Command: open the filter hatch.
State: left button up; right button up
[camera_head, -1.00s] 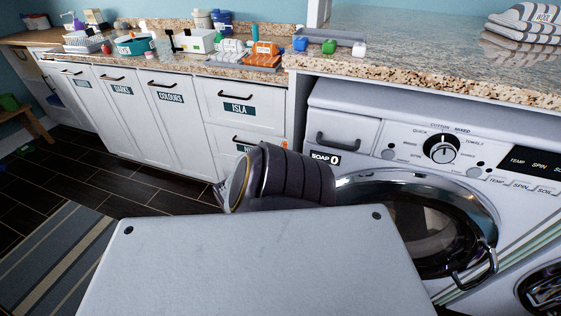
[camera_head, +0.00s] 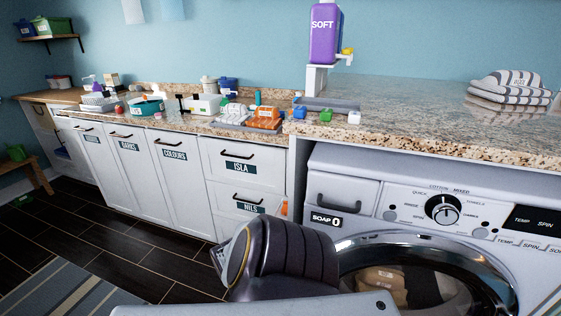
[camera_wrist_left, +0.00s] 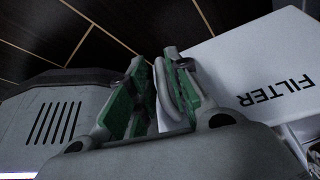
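The white filter panel (camera_wrist_left: 262,75), lettered FILTER, fills the right of the left wrist view, with dark floor beyond its edge. A pale, loop-like bar (camera_wrist_left: 168,92) shows beside the panel's left side. My left gripper (camera_wrist_left: 155,68) has its two green-padded fingers on either side of this bar, which lies close to the right finger. Whether both pads press on it, I cannot tell. How far the hatch stands from its closed position is unclear. In the head view my dark arm link covers the area left of the washing machine (camera_head: 420,192), and the left fingers are hidden. My right gripper is not in view.
The washer's round door (camera_head: 425,280) is beside my arm. The granite counter (camera_head: 420,115) overhangs the machine and carries a purple SOFT dispenser (camera_head: 325,38) and folded towels (camera_head: 510,92). White cabinets (camera_head: 175,180) stand left.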

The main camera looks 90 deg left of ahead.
pick_arm(q)
jog(key=shift+s+a+r, duration=0.1)
jog(key=shift+r, duration=0.1)
jog(key=v, duration=1.1)
jog(key=shift+r, duration=0.2)
dwell(0.7)
jog(key=shift+s, duration=0.1)
dwell(0.6)
